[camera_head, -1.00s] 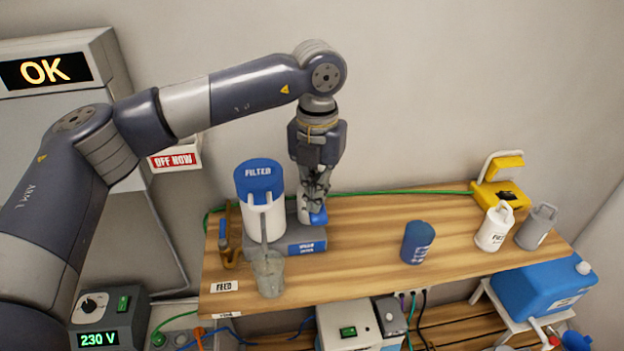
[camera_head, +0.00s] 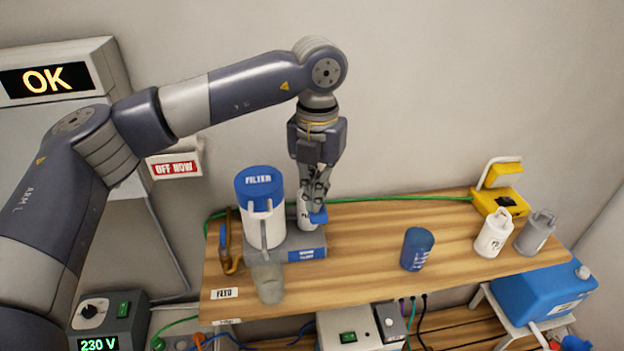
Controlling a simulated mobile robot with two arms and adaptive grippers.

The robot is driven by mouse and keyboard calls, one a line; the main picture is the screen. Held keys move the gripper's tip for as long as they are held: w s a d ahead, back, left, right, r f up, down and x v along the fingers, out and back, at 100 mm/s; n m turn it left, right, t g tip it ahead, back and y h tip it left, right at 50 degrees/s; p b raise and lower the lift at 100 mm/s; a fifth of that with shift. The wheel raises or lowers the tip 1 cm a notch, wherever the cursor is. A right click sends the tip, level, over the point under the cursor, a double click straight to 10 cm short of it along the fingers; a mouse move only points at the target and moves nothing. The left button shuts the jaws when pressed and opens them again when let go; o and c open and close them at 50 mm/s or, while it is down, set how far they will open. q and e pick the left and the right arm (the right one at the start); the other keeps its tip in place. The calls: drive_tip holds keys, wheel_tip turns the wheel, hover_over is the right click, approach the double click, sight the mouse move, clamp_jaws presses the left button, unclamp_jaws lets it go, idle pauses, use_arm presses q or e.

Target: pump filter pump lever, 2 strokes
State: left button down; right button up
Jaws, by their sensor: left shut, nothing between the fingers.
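The filter (camera_head: 263,217) is a white cylinder with a blue lid marked FILTER, standing on a grey base (camera_head: 285,247) at the left of the wooden bench. A blue lever (camera_head: 319,217) shows beside a white upright part (camera_head: 304,214) at the base's right side. My left gripper (camera_head: 317,206) points down with its fingers shut and empty, right at the blue lever and partly hiding it. I cannot tell whether they touch. A clear cup (camera_head: 267,283) stands in front of the filter under its spout. My right gripper is out of view.
On the bench (camera_head: 360,275) stand a blue cup (camera_head: 417,248), a white jug (camera_head: 493,234), a grey jug (camera_head: 535,231) and a yellow device (camera_head: 498,199). A green hose (camera_head: 400,199) runs along the back. The bench between the base and the blue cup is clear.

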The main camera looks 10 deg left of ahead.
use_arm(q)
drive_tip(key=shift+r+p, duration=1.2)
drive_tip(key=shift+r, duration=1.25)
drive_tip(key=shift+f, duration=0.15)
drive_tip(key=shift+f+b, duration=3.25)
drive_tip(key=shift+f, duration=0.65)
drive_tip(key=shift+r, duration=0.2)
drive_tip(key=shift+r+p, duration=2.35)
drive_tip(key=shift+r, duration=1.5)
